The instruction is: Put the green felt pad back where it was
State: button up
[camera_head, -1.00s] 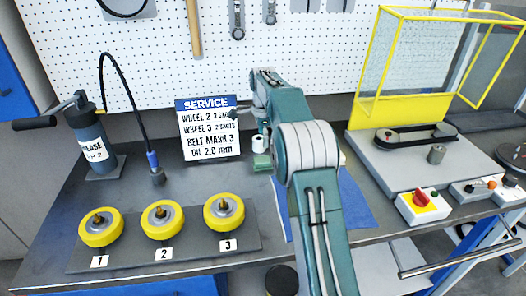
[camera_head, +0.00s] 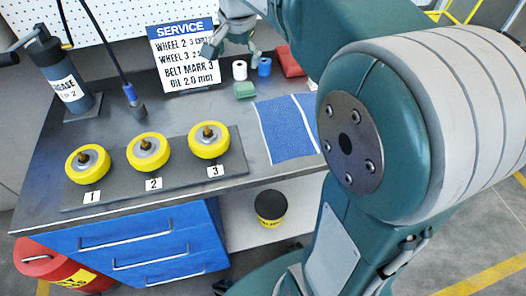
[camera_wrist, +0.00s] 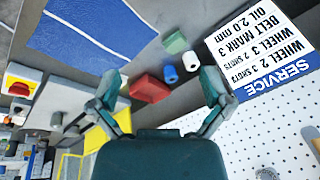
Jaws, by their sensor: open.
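The green felt pad (camera_head: 245,90) lies on the dark bench top, in front of a white spool and just beyond the blue cloth's upper left corner. It also shows in the wrist view (camera_wrist: 175,42) near the top centre, beside the blue cloth. My gripper (camera_head: 232,52) is in front of the service sign's right edge, above and behind the pad.
A white spool (camera_head: 239,70), a blue spool (camera_head: 264,66) and a red block (camera_head: 289,62) stand behind the pad. The service sign (camera_head: 184,58) is at left. The blue cloth (camera_head: 287,132) lies in front. Three yellow wheels (camera_head: 148,151) sit on a plate.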

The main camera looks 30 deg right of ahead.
jog(key=s+a+f+n+t, duration=0.1)
jog(key=s+f+n, duration=0.1)
jog(key=s, duration=0.5)
jog(key=s+a+f+n+t, duration=0.1)
jog(key=s+a+f+n, duration=0.1)
jog(key=s+n, duration=0.2)
jog(key=s+a+f+n, duration=0.1)
jog(key=s+n, duration=0.3)
jog(key=s, duration=0.6)
jog(key=shift+s+a+f+t, duration=0.3)
jog(key=shift+f+t, duration=0.1)
jog(key=shift+f, duration=0.4)
jog(key=shift+d, duration=0.1)
